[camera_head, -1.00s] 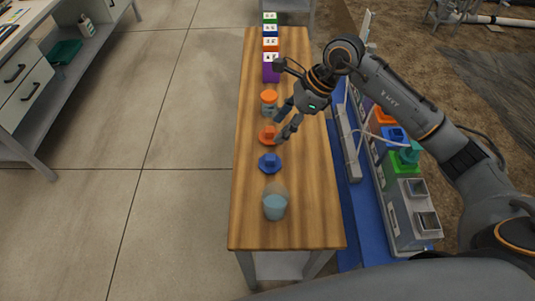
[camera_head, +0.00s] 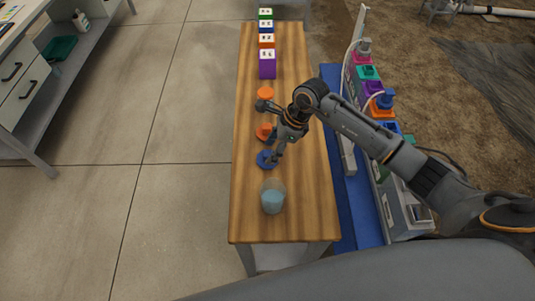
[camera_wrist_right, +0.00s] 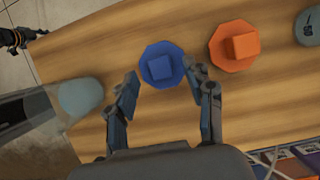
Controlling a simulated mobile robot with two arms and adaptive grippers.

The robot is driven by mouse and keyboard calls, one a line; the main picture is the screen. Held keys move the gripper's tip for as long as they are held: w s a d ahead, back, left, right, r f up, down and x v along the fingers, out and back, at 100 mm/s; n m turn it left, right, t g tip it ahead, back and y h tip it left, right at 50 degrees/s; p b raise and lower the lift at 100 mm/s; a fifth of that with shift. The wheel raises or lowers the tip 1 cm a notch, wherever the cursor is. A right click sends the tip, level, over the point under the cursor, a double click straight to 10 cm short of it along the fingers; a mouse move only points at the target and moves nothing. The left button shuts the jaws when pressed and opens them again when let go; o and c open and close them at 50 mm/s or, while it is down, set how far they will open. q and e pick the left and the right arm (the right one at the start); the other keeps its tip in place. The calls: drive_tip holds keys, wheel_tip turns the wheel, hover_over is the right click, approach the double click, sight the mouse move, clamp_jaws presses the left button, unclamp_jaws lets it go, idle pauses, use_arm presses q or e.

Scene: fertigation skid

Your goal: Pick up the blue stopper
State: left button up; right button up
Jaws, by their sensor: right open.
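The blue stopper (camera_head: 267,160) sits on the wooden table, between the orange stopper and the glass with blue liquid. In the right wrist view the blue stopper (camera_wrist_right: 162,65) is an octagonal disc with a square knob on top. My right gripper (camera_wrist_right: 164,80) is open and empty, its two fingers on either side of the stopper's near edge. In the head view my right gripper (camera_head: 267,147) partly covers the stopper. I cannot tell whether either finger touches it. A dark, orange-ringed part of what looks like my left arm (camera_wrist_right: 14,38) shows at the wrist view's edge.
The orange stopper (camera_wrist_right: 232,46) lies close beside the blue one. The glass (camera_head: 272,197) stands nearer on the table (camera_head: 305,215). An orange-topped container (camera_head: 265,93) and coloured boxes (camera_head: 267,64) stand farther back. The skid with coloured parts (camera_head: 374,88) lies right.

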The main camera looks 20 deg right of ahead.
drive_tip(key=shift+x, duration=0.9)
drive_tip(key=shift+w, duration=0.1)
drive_tip(key=shift+c, duration=0.4)
drive_tip(key=shift+r, duration=0.1)
drive_tip(key=c, duration=1)
drive_tip(key=shift+o, duration=0.2)
